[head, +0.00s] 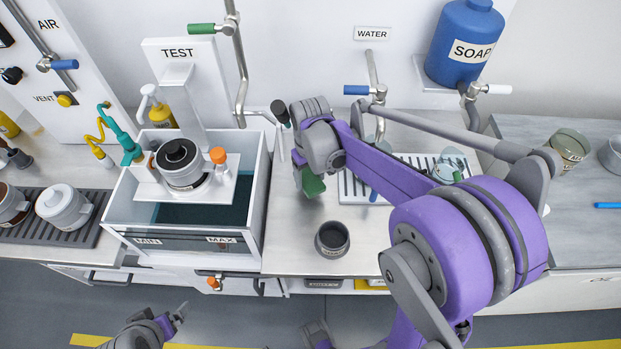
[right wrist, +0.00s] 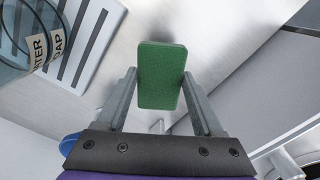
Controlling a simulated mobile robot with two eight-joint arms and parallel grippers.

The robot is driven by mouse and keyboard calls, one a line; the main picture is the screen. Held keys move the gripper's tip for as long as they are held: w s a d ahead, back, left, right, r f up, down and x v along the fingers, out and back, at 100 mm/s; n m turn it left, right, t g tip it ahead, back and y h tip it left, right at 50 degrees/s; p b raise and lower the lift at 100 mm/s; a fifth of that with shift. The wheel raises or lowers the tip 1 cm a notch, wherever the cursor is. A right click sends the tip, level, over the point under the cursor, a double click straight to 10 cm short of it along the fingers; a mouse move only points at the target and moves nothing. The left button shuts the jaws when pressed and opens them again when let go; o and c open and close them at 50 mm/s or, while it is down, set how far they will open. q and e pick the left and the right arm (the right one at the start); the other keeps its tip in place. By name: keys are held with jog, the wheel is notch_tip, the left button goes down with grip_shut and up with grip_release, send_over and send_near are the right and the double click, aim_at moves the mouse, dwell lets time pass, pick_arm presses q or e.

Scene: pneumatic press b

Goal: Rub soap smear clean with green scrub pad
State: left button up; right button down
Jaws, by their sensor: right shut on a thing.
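The green scrub pad (head: 313,185) is held by my right gripper (head: 306,176) above the steel counter, near the right side of the water tank. In the right wrist view the pad (right wrist: 161,70) stands between the two fingers of my right gripper (right wrist: 160,88), which is shut on it. Its far end is over bare steel; I cannot tell whether it touches. I cannot make out a soap smear in either view. My left gripper (head: 178,318) is low at the bottom left, empty; its jaw opening is unclear.
A dark round cup (head: 332,239) stands on the counter in front of the pad. The tank (head: 259,200) is at left, holding a test stand with a pot. A slatted drain rack (head: 352,186) lies behind my right arm. The blue soap tank (head: 464,42) hangs above.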

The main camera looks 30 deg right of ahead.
jog(key=shift+r+p, duration=0.4)
jog(key=shift+r, duration=0.45)
jog(key=shift+r, duration=0.1)
jog(key=shift+r+p, duration=0.95)
jog(key=shift+r, duration=0.55)
jog(key=shift+f, duration=0.1)
